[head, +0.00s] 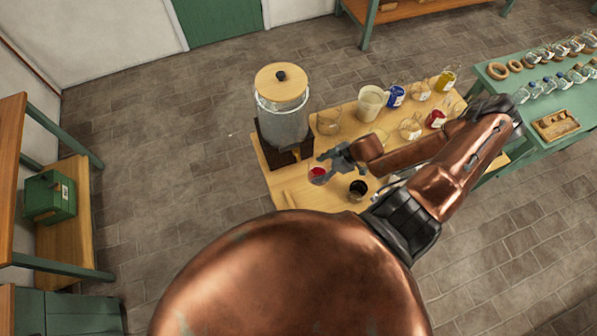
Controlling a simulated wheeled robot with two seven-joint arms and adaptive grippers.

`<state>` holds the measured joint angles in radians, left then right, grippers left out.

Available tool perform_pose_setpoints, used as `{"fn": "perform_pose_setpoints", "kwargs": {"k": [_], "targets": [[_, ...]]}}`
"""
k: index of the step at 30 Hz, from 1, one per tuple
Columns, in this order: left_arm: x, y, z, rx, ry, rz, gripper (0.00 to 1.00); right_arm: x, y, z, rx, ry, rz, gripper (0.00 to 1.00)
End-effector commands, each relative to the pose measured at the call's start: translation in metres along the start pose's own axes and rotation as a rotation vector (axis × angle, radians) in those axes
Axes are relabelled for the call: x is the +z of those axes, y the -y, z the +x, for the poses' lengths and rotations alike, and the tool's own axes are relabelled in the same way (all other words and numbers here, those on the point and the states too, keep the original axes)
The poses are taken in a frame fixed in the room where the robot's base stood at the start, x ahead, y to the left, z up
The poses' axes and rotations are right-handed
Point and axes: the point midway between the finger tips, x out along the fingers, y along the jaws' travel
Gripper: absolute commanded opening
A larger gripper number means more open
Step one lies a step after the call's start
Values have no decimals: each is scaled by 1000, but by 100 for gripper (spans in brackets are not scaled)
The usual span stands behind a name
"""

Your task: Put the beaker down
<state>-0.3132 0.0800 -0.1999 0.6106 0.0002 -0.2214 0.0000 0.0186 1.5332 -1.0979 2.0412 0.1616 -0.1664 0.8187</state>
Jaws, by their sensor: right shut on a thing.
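A small glass beaker (317,174) with red contents is at the left front part of the wooden table (283,192). My right gripper (334,160) is shut on it, reaching in from the right. I cannot tell whether the beaker's base touches the table top. My left gripper is not in view.
A large glass jar with a wooden lid (281,108) stands on a dark base just behind the beaker. A dark cup (358,189) is to the right. A white jug (371,102), a blue container (396,96), a red one (435,119) and a yellow one (445,81) stand farther back.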

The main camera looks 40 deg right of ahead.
Motion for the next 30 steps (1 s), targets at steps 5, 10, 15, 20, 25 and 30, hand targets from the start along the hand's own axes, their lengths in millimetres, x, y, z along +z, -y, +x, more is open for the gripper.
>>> {"fn": "perform_pose_setpoints", "kwargs": {"k": [5, 10, 15, 20, 25, 30], "targets": [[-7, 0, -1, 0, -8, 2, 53, 14, 0, 26, -1, -3, -1, 30], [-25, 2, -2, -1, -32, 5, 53, 24, 0, 44, -1, -3, -3, 30], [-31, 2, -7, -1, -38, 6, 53, 9, -1, 52, 0, -6, -5, 30], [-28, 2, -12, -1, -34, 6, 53, -6, 0, 61, -1, -5, -5, 30], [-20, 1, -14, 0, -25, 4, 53, -13, 0, 67, -1, -3, -3, 30], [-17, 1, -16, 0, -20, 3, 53, -21, -1, 71, -1, -4, -4, 30]]}}
